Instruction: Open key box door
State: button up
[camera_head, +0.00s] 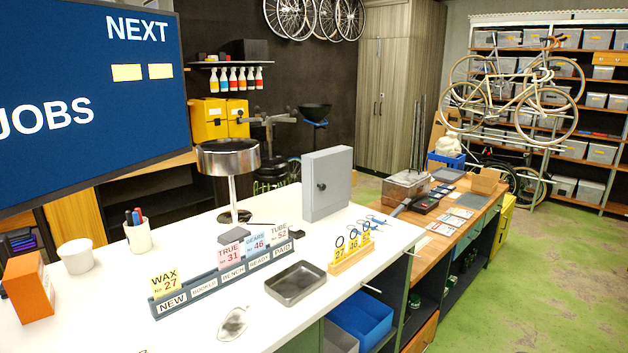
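A grey key box (338,180) stands upright on the white counter, near its back edge and right of the middle of the view. Its door faces left toward the front and carries a small dark round knob (321,187). The door looks closed, flush with the box. The inside of the box is hidden. My gripper is not in view.
The white counter (225,275) holds a steel lamp (228,160), a job card rack (228,283), a dark metal tray (296,284) and a wooden key stand (351,260). An orange box (28,287) and cups stand left. Green floor (540,270) is free at right.

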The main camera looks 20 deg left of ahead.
aim_at(332, 173)
jog(key=u, duration=0.85)
jog(key=k, duration=0.7)
jog(key=u, duration=0.15)
jog(key=i, duration=1.3)
jog(key=z, duration=0.45)
